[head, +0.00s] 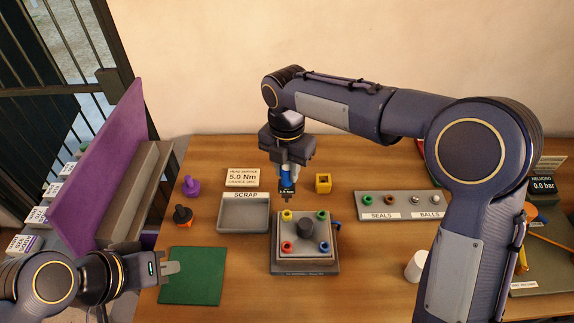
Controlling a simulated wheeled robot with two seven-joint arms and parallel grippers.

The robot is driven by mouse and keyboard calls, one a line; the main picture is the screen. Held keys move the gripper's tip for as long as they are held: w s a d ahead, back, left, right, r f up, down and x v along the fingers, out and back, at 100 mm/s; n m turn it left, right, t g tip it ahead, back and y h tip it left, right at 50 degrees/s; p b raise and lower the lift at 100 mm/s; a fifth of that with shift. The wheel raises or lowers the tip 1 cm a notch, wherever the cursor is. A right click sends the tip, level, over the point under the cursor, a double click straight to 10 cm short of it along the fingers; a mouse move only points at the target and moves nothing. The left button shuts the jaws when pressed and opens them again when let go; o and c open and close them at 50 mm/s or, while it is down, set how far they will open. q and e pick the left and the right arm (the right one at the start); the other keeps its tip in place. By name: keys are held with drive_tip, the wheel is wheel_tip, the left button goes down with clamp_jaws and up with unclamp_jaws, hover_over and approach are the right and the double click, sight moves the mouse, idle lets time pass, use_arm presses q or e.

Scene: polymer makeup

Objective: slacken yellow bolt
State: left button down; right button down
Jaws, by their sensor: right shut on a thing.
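The yellow bolt (286,215) sits at the back left corner of a grey block (305,262) that also bears green (321,216), red (287,247) and blue (324,247) bolts around a dark round knob (306,229). My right gripper (290,170) is shut on a blue driver tool (287,182) with a small display. The tool points down, its tip just above or behind the yellow bolt in the picture; I cannot tell whether they touch. My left gripper (170,268) is over the green mat's left edge; its finger gap is not clear.
A scrap tray (244,228) stands left of the block, with a 5.0 Nm sign (242,177) behind it. A seals and balls rack (395,215) and white cup (415,266) are right. The green mat (195,290) is front left.

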sight(287, 187)
drive_tip(key=shift+f+b, duration=1.1)
drive_tip(key=shift+f, duration=1.05)
drive_tip(key=shift+p, duration=0.65)
drive_tip(key=shift+f+b, duration=0.7)
drive_tip(key=shift+f, duration=0.4)
drive_tip(key=c, duration=1.1)
unclamp_jaws()
drive_tip(key=shift+r+b, duration=0.35)
drive_tip(key=shift+r, duration=3.6)
